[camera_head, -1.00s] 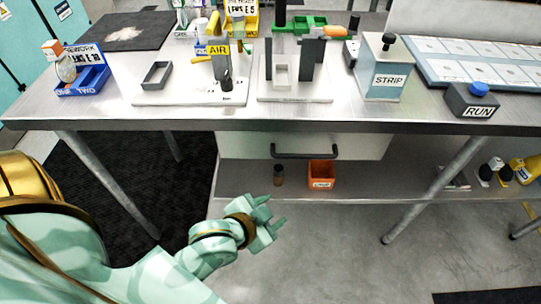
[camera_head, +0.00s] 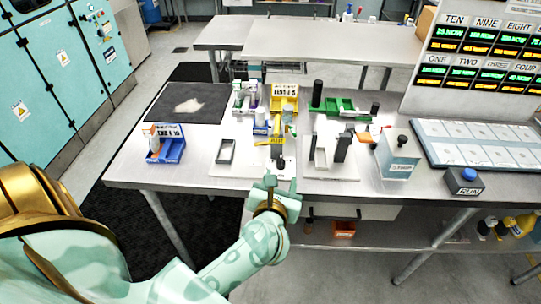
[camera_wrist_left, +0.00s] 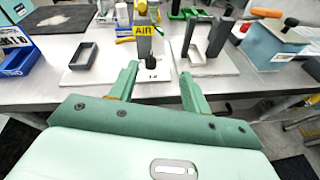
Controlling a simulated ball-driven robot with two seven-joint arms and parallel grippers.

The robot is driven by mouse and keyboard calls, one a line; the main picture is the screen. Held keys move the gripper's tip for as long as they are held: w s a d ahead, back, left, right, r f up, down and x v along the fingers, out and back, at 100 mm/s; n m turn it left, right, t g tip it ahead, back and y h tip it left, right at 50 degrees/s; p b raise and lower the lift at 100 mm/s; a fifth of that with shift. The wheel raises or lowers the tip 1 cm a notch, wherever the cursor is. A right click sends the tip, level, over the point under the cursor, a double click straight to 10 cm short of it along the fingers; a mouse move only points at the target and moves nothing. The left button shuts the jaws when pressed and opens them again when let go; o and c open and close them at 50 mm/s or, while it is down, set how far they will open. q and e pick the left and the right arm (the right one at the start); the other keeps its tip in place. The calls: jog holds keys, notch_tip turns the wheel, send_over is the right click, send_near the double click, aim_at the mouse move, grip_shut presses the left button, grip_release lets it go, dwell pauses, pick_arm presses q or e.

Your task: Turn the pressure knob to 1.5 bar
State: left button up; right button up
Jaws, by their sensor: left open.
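The black pressure knob (camera_head: 281,163) stands on a white board below the yellow AIR sign (camera_head: 277,141), near the front of the bench. The knob also shows in the left wrist view (camera_wrist_left: 153,62), with small dark marks below it that I cannot read surely. My left gripper (camera_head: 281,186) is at the bench's front edge, in front of the knob and apart from it. In the left wrist view its two fingers (camera_wrist_left: 158,82) are spread, with nothing between them, and the knob shows beyond the gap. My right gripper is not in view.
A grey open frame (camera_head: 226,151) lies left of the knob. Grey upright blocks (camera_head: 342,147) stand to its right. A blue bin (camera_head: 166,148), the STRIP box (camera_head: 398,156) and the RUN button box (camera_head: 464,182) are also on the bench. A drawer hangs under the front edge.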

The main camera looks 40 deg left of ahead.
aim_at(281, 164)
pick_arm(q)
jog(key=w+a+f+n+b, duration=0.1)
jog(key=w+a+f, duration=0.1)
jog(key=w, duration=0.2)
jog(key=w+a+f+g, duration=0.1)
jog(key=w+a+f, duration=0.2)
jog(key=w, duration=0.1)
jog(key=w+a+f+n+b, duration=0.1)
jog(key=w+a+f, duration=0.1)
jog(key=w+f, duration=0.1)
jog(key=shift+w+a+f+n+g+b, duration=0.25)
jog(key=shift+w+a+n+g+b, duration=0.1)
jog(key=shift+w, duration=0.25)
jog(key=c, duration=1)
